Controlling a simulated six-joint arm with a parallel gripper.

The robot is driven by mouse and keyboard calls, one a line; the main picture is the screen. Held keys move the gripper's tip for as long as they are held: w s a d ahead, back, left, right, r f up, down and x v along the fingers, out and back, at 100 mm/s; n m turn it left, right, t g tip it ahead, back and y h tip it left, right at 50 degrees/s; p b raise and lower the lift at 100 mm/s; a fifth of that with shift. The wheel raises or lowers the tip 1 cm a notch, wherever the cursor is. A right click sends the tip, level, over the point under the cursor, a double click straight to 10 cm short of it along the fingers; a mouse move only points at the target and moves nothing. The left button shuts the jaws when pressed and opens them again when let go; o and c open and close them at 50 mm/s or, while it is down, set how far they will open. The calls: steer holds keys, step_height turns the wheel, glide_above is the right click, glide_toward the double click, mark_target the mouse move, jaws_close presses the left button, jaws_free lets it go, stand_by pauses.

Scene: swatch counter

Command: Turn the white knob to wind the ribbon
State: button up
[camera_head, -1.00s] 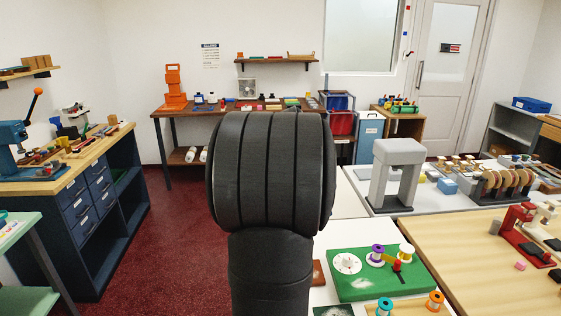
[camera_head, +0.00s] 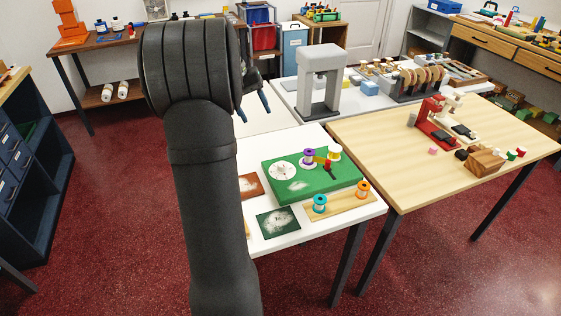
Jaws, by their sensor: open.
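A green board (camera_head: 340,185) lies on the white table in the head view. At its left is a round white disc (camera_head: 280,172) with dark marks, which may be the white knob. Behind it to the right are a purple spool (camera_head: 309,157) and a white spool (camera_head: 334,153) with a yellow piece and a red piece (camera_head: 328,166) close by. My gripper (camera_head: 253,110) shows partly behind my arm, with two bluish fingers apart and pointing down. It is open and empty, above and behind the board and clear of it. Its upper part is hidden by my arm.
In front of the board, a teal spool (camera_head: 320,204) and an orange spool (camera_head: 363,189) stand on a wooden strip. A dark green card (camera_head: 277,222) and a brown card (camera_head: 250,186) lie beside it. A grey arch (camera_head: 321,80) stands behind. The wooden table (camera_head: 385,150) is right.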

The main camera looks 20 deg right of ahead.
steer(key=w+d+f+n, duration=0.1)
steer(key=f+n, duration=0.1)
steer(key=n, duration=0.4)
steer(key=n+g, duration=0.1)
steer(key=n, duration=0.5)
glide_toward(282, 163)
steer(key=shift+y, duration=0.4)
steer(key=x, duration=0.9)
steer(key=shift+d, duration=0.25)
steer(key=c, duration=1)
